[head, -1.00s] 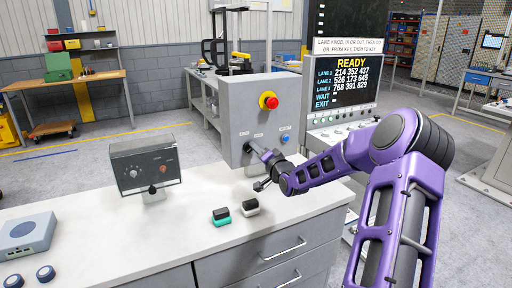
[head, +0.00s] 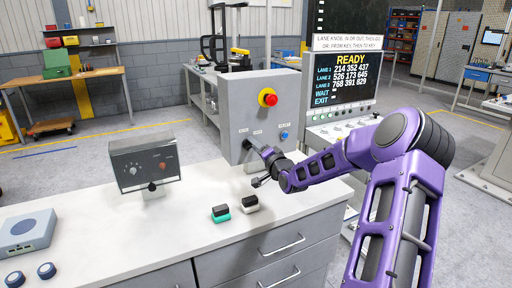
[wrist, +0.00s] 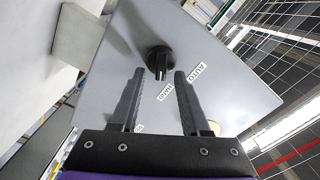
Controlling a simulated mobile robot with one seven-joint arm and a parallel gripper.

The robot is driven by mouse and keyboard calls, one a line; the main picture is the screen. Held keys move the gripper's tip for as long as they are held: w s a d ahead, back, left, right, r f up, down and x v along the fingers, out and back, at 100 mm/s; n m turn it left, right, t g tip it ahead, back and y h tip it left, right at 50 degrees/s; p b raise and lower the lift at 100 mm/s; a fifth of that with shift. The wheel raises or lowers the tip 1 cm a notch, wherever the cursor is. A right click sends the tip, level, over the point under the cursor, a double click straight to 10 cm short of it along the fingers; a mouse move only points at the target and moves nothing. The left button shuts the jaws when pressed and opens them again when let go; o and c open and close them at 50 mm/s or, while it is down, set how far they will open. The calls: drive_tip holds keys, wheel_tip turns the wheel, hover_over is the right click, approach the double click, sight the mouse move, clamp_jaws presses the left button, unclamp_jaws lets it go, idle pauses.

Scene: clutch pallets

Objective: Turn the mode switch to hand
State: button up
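The mode switch is a black knob (wrist: 160,58) on the grey face of the control box (wrist: 122,62) in the wrist view. Its raised grip points down the picture, near the HAND label (wrist: 166,92); the AUTO label (wrist: 197,77) is to the right. My gripper (wrist: 158,75) is open, with its two black fingers on either side of the knob's lower end. I cannot tell whether they touch it. In the head view my gripper (head: 262,168) is at the lower front of the control box (head: 238,105), and my arm hides the knob there.
The box also carries a red emergency button (head: 267,97) and a blue button (head: 284,135). A dark-faced meter box (head: 146,165) stands left on the white counter (head: 120,235).

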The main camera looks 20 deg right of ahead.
drive_tip(key=s, duration=1.7)
drive_tip(key=shift+s+d, duration=0.2)
drive_tip(key=shift+d, duration=0.05)
